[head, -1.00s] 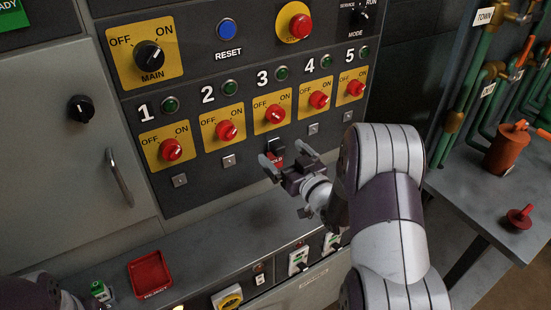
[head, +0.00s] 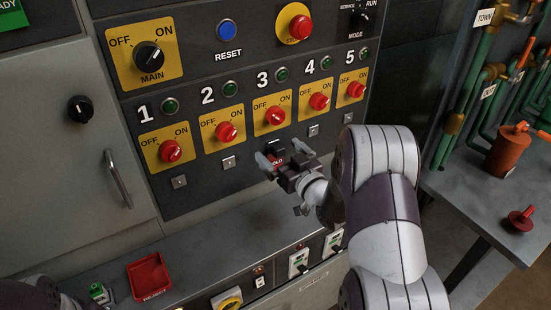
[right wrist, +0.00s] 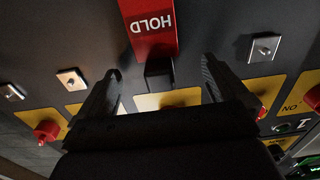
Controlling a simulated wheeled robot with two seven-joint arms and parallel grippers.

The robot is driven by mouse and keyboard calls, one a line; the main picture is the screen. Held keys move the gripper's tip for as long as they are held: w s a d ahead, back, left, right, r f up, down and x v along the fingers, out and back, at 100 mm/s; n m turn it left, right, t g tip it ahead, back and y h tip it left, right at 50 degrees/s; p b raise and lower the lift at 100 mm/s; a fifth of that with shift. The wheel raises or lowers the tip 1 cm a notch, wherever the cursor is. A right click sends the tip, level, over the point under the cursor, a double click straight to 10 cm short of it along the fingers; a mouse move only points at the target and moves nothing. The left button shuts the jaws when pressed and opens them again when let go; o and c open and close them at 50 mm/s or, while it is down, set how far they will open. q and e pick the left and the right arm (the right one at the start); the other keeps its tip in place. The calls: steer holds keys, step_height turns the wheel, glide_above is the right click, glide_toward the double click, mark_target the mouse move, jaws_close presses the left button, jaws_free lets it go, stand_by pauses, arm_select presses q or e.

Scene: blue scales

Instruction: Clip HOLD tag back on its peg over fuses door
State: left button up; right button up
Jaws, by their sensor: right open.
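The red HOLD tag (head: 277,161) hangs on the dark panel below switch 3; its lettering is upside down in the right wrist view (right wrist: 148,28). A black clip part (right wrist: 159,74) shows at its end there. My right gripper (head: 282,157) is open in front of the tag. In the right wrist view its fingers (right wrist: 160,80) stand wide apart, one each side of the clip, with gaps. Whether a peg is behind the tag is hidden. Of my left arm only a dark part shows at the lower left; its fingertips cannot be made out. I cannot identify the fuses door for sure.
Square metal pegs sit under the neighbouring switches, such as the one under switch 2 (head: 228,162) and switch 4 (head: 313,130). Red rotary switches (head: 275,115) line the panel above. A grey ledge (head: 215,237) runs below, with a red tray (head: 150,276) at left.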

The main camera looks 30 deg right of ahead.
mark_target(282, 154)
stand_by(0.5)
steer(key=c, duration=1.9)
steer(key=shift+o, duration=0.2)
steer(key=s, duration=0.6)
steer(key=shift+d+p, duration=0.25)
steer(key=shift+p, duration=0.15)
